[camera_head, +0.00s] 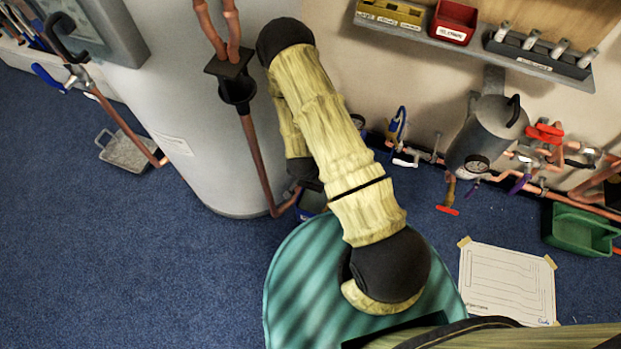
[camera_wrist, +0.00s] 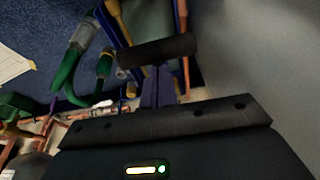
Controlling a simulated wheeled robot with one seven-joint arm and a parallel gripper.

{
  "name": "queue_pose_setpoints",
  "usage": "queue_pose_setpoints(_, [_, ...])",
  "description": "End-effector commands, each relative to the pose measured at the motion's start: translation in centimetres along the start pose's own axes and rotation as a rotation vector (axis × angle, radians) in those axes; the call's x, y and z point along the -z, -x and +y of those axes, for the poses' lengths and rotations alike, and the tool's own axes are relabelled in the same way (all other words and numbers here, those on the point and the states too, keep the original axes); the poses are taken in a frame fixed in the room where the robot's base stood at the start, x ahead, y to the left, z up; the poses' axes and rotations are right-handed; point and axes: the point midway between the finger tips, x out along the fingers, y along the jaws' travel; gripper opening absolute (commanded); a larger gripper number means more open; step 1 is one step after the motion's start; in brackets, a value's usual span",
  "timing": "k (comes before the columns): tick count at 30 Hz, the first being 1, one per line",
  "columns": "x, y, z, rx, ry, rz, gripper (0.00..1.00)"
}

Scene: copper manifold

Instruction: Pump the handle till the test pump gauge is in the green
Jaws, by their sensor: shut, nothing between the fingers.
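My gripper (camera_wrist: 160,80) is shut and empty in the wrist view, its two dark purple fingers together. The fingertips are at the near edge of a black cylindrical bar (camera_wrist: 150,52), which looks like the pump handle. I cannot tell whether they touch it. A blue frame or box (camera_wrist: 185,55), probably the pump body, lies behind the bar. In the head view a dark blue box (camera_head: 313,203) shows partly beside my arm, low by the grey cylinder. My gripper is largely hidden there behind the arm. I cannot make out a test pump gauge with a green zone.
A large grey cylinder (camera_head: 200,130) stands close by. Green hose fittings (camera_wrist: 75,65) lie left of the bar. A white sheet (camera_head: 507,283) lies right on blue carpet.

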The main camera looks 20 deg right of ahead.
Motion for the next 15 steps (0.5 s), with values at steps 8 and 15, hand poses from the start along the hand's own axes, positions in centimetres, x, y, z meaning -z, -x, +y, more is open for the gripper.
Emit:
queue_pose_setpoints(8, [-0.6, 2.9, 0.0, -0.002, 0.004, -0.013, 0.0])
queue_pose_setpoints(15, [-0.6, 2.9, 0.0, -0.002, 0.003, -0.011, 0.0])
